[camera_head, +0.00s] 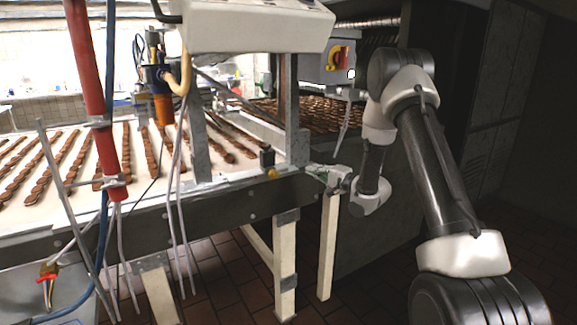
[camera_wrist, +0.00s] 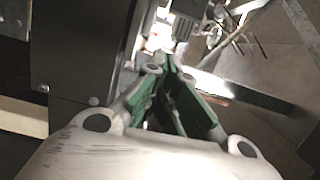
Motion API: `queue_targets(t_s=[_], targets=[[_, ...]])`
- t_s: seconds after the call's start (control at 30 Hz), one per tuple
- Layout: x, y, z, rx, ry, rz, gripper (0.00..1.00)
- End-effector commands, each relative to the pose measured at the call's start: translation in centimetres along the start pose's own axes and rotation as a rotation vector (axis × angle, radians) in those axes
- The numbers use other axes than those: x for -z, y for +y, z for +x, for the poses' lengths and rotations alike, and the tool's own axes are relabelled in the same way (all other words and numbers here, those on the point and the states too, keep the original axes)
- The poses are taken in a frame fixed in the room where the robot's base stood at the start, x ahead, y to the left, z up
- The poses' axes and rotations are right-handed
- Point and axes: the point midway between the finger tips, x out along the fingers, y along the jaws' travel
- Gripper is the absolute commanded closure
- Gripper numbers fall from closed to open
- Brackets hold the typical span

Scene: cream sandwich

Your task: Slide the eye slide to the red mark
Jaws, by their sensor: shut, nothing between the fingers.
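A small black block (camera_head: 267,157) with a yellow knob (camera_head: 272,173) sits on the near side rail of the conveyor in the head view. It may be the eye slide, but I cannot be sure. I cannot make out a red mark on the rail. My gripper (camera_head: 332,177) is at the right end of the conveyor frame, to the right of the block and apart from it. In the wrist view my gripper (camera_wrist: 163,66) has its green-padded fingers closed together at the tips, with nothing held. A grey metal part (camera_wrist: 186,20) shows just beyond the fingertips.
The conveyor belt (camera_head: 105,150) carries rows of brown biscuits. A metal post (camera_head: 297,110) stands right behind the rail, under a white housing (camera_head: 250,25). A grey control box (camera_head: 328,62) with a red and yellow switch hangs above. Tiled floor (camera_head: 225,265) shows below.

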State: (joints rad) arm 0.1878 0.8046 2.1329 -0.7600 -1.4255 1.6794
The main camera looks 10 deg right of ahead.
Motion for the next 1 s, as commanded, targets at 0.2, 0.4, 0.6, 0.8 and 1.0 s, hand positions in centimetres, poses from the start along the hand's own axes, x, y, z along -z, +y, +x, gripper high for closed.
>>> queue_targets(t_s=[0.2, 0.4, 0.6, 0.8, 1.0], targets=[[0.0, 0.1, 1.7, -0.001, 0.000, 0.034, 1.00], [-0.1, 0.1, 5.8, -0.001, -0.001, 0.031, 1.00], [0.0, 0.1, 10.0, -0.002, 0.000, 0.031, 1.00], [-2.8, 0.0, 10.8, -0.004, 0.001, 0.033, 1.00], [-3.8, 0.0, 11.0, -0.004, 0.002, 0.032, 1.00]])
